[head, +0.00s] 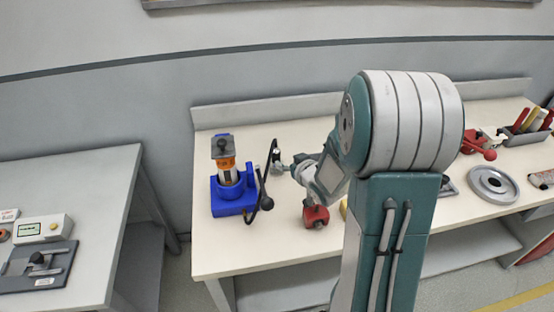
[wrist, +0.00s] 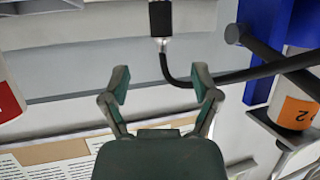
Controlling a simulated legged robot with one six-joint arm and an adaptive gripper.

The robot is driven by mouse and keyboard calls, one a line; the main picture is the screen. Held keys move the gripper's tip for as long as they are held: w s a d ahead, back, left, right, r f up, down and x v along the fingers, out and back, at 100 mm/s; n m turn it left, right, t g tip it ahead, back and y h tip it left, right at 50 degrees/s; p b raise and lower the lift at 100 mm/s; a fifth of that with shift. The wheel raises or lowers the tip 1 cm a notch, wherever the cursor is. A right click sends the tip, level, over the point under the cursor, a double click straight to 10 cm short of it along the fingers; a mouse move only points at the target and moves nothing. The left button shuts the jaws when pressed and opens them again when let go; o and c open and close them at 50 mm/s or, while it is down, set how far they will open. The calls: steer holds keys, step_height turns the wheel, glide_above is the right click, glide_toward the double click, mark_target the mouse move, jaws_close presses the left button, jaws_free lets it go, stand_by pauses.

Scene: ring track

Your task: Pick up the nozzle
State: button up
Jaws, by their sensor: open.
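In the wrist view, a black cylinder with a silver collar, which looks like the nozzle (wrist: 161,18), is at the top edge and partly cut off. A black bent tube (wrist: 215,79) runs from its collar to the right. My gripper (wrist: 162,84) is open, its two fingers apart with nothing between them; the nozzle appears beyond the fingertips, roughly in line with the gap. In the head view, my gripper (head: 281,168) is small, beside a thin black curved tube (head: 262,185). I cannot clearly make out the nozzle there.
A blue stand (head: 233,196) holding an orange-labelled cylinder (head: 228,172) is left of my gripper on the pale bench (head: 240,258). A red object (head: 315,215) is in front of it. A grey round plate (head: 493,187) lies at right. A separate table (head: 100,185) stands at left.

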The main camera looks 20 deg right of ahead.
mark_target(278, 154)
steer(key=x, duration=0.2)
steer(key=a+x, duration=0.1)
steer(key=x, duration=0.1)
steer(key=shift+w+f, duration=0.1)
steer(key=x, duration=0.2)
steer(key=d+x, duration=0.1)
steer(key=x, duration=0.2)
steer(key=shift+f, duration=0.1)
steer(key=shift+c, duration=1.2)
jaws_close()
